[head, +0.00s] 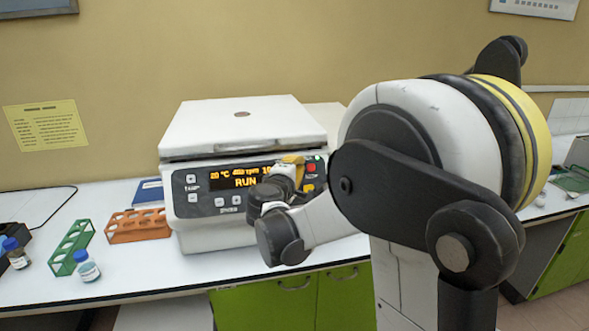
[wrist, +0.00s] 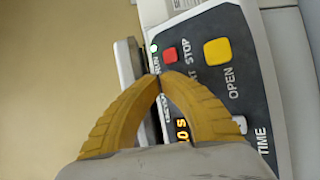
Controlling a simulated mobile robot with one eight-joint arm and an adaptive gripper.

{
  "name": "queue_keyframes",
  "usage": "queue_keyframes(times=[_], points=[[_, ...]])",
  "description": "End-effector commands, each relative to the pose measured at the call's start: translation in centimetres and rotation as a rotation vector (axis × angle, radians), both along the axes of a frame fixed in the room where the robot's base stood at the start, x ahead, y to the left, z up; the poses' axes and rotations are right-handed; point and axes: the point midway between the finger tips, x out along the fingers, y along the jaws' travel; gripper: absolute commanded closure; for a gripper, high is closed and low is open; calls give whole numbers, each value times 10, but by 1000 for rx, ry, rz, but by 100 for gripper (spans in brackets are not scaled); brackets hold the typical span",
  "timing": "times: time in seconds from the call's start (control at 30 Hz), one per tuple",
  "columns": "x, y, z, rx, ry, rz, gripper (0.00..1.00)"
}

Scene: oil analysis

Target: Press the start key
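The centrifuge (head: 240,130) stands on the bench with its lid down. Its dark control panel (wrist: 240,85) has a lit display (head: 232,178) that reads RUN, with temperature and rpm above. My gripper (wrist: 158,80) has its two yellow fingers shut tip to tip, empty, against or just over the panel. The start key is hidden behind the fingertips; only the end of its label (wrist: 191,75) shows. The red stop key (wrist: 170,55) is right beside the tips, and the yellow open key (wrist: 217,51) is farther right. A green light (wrist: 154,48) by the RUN label is lit.
An orange rack (head: 137,224) and a green rack (head: 70,247) stand left of the centrifuge. Blue-capped vials (head: 87,267) stand near the bench's front edge. A blue item (head: 148,191) lies behind the orange rack. My arm covers much of the right side.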

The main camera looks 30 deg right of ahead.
Motion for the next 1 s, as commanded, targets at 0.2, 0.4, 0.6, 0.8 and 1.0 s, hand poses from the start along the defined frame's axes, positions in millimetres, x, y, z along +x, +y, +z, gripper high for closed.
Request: queue_keyframes(times=[0.2,0.4,0.6,0.8,1.0], points=[[-3,1,2,0,0,0,100],[-4,1,2,0,0,0,100],[-15,4,11,0,0,0,100],[-31,9,23,0,0,1,100],[-43,13,29,0,0,1,100]])
